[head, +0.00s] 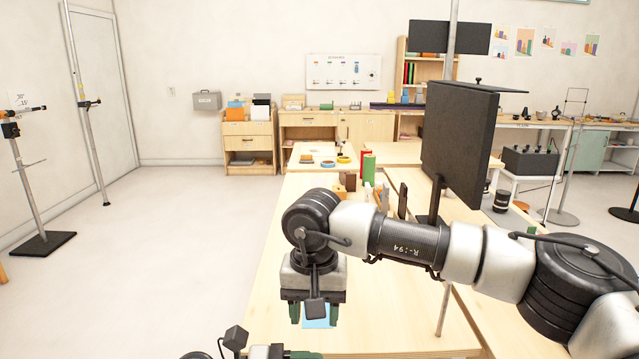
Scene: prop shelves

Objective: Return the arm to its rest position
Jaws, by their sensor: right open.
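My right arm reaches in from the right across the table (262,300). Its gripper (314,313) hangs down over the near left part of the table, with its two green-tipped fingers apart and nothing seen between them. A light blue flat piece (318,323) shows behind and below the fingers; whether they touch it I cannot tell. A part of my left gripper (300,354) shows at the bottom edge, cut off by the frame, so its jaws cannot be judged.
Wooden blocks (347,180), a green cylinder (369,168) and tape rolls (343,160) stand farther back on the table. A black panel (458,140) rises behind my right arm. A stand (45,243) is at the left.

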